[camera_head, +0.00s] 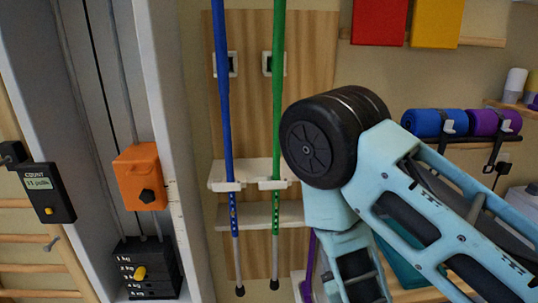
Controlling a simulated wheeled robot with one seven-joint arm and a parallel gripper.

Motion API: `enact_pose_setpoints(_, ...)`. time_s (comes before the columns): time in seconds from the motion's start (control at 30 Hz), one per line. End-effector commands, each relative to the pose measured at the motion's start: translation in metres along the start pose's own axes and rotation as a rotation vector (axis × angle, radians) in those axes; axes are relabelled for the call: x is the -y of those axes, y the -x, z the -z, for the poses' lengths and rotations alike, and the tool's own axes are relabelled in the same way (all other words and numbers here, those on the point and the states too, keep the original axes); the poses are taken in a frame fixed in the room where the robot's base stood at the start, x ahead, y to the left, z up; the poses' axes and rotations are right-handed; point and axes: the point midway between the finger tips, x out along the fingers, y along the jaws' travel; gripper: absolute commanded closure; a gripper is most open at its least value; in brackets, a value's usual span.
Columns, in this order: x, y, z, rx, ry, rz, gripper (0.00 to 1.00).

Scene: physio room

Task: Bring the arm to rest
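My arm (440,200) reaches in from the lower right of the head view. It rises to a black round joint (335,138) near the middle and folds down from there. The lower link (352,265) runs out of the bottom edge. My gripper is outside the picture, so its state and anything in it are hidden. The arm covers part of the wall behind it.
A blue pole (224,90) and a green pole (278,90) stand in a wooden wall rack (250,30) left of my arm. A weight-stack machine (175,150) with an orange block (139,177) is further left. Rolled mats (432,123) hang on the right.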

Motion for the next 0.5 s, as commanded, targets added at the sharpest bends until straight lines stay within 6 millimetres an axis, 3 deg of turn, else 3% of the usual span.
enact_pose_setpoints(0.13,0.018,-0.006,0.002,0.189,-0.134,0.061,0.46)
enact_pose_setpoints(0.27,0.043,0.002,0.008,0.38,-0.233,0.164,0.46)
enact_pose_setpoints(0.5,0.084,0.045,0.04,0.682,-0.299,0.412,0.46)
